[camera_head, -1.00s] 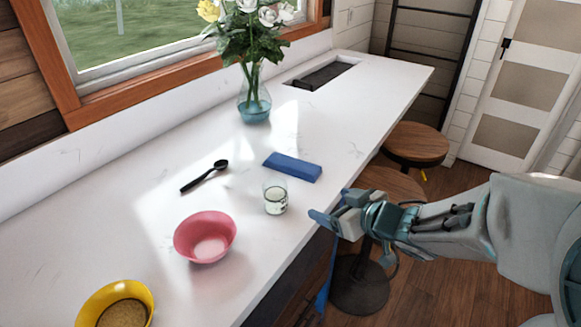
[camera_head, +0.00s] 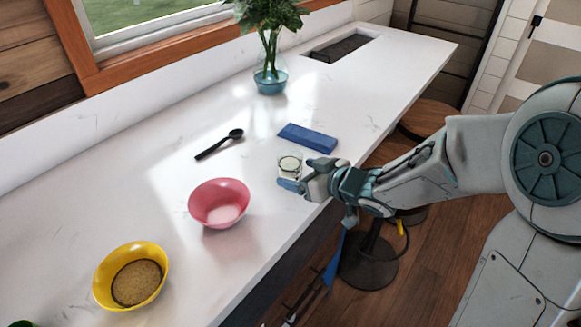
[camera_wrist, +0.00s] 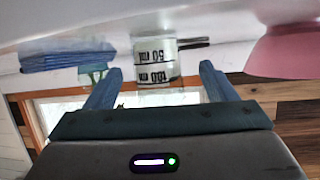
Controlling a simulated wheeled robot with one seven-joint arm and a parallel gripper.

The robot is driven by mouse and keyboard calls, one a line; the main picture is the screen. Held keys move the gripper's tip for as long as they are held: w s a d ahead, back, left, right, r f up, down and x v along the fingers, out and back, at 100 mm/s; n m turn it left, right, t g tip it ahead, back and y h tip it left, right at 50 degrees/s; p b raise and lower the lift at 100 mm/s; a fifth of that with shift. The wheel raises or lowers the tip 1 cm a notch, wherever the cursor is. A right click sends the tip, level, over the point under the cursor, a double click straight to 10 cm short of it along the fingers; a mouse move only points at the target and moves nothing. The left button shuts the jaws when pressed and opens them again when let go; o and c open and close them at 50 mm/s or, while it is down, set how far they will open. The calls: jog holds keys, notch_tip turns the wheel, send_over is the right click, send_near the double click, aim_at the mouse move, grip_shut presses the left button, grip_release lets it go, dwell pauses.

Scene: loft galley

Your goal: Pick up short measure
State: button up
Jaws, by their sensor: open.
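The short measure is a small clear glass (camera_head: 290,163) standing on the white counter (camera_head: 140,195) near its front edge. In the wrist view the picture is inverted, and the measure (camera_wrist: 156,62) shows 50 and 100 ml marks. My gripper (camera_head: 303,174) is open and low over the counter edge, right beside the measure. In the wrist view its two blue fingers (camera_wrist: 161,70) point toward the measure, one to each side, with a gap to the glass on both sides. The gripper hides the measure's lower part in the head view; contact cannot be told there.
A pink bowl (camera_head: 203,214) stands left of the measure, and a yellow bowl (camera_head: 105,275) with brown contents lies farther left. A blue block (camera_head: 307,137) is just behind the measure. A black spoon (camera_head: 219,144) and a flower vase (camera_head: 270,82) are farther back. Stools (camera_head: 428,118) stand along the front.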

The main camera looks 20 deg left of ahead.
aim_at(299, 171)
jog(key=x, duration=0.4)
jog(key=shift+w, duration=0.15)
jog(key=c, duration=1.1)
jog(key=shift+r, duration=0.1)
jog(key=shift+c, duration=0.2)
